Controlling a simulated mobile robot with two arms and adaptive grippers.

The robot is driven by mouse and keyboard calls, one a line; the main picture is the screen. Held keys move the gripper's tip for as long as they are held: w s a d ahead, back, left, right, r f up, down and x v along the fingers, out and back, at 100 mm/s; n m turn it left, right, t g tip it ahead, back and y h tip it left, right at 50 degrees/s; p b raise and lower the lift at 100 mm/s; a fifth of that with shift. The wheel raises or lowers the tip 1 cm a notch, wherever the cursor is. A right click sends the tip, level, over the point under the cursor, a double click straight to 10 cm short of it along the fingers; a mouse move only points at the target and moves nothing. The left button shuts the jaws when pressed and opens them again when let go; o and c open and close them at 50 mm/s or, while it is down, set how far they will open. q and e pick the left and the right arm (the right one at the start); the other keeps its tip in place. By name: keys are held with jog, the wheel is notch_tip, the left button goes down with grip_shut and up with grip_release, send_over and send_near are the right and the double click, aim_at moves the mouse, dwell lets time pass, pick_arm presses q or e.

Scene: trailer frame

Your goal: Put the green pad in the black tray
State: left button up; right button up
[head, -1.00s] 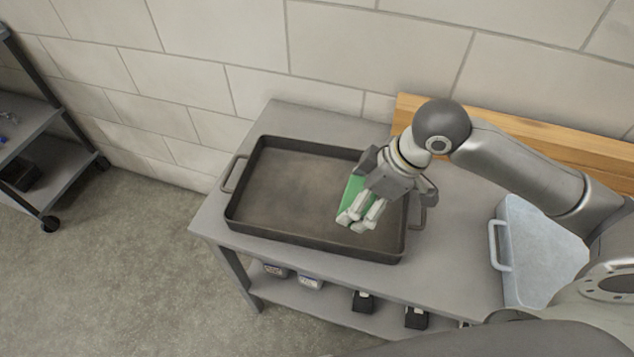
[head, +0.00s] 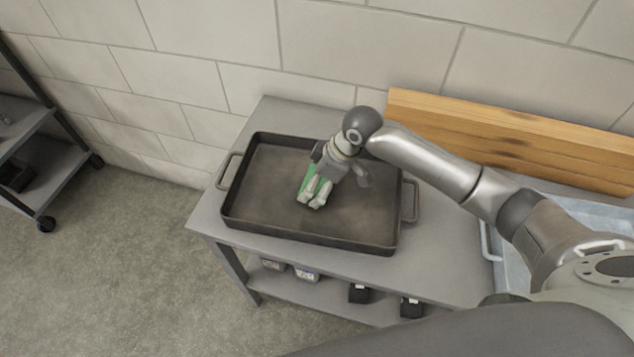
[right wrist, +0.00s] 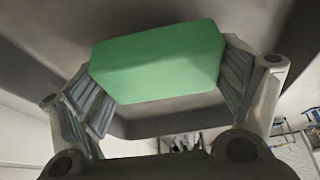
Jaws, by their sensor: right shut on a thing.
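The green pad (head: 309,179) is held between the fingers of my right gripper (head: 314,200), and most of it is hidden by the gripper in the head view. In the right wrist view the green pad (right wrist: 158,62) spans between both fingers of the right gripper (right wrist: 165,85), which touch its two ends. The black tray (head: 262,205) lies on the grey table, and the gripper with the pad is over its middle. I cannot tell whether the pad touches the tray floor. My left gripper is not in view.
The grey table (head: 440,240) stands against a block wall. A wooden board (head: 500,135) leans at the back right. A light blue tray (head: 512,262) lies on the right, partly behind my arm. Small containers (head: 306,273) sit on the lower shelf. A dark cart (head: 60,165) is at the left.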

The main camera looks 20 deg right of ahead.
jog(key=shift+f, duration=0.85)
jog(key=shift+f, duration=0.1)
jog(key=o, duration=0.8)
jog(key=v, duration=1.2)
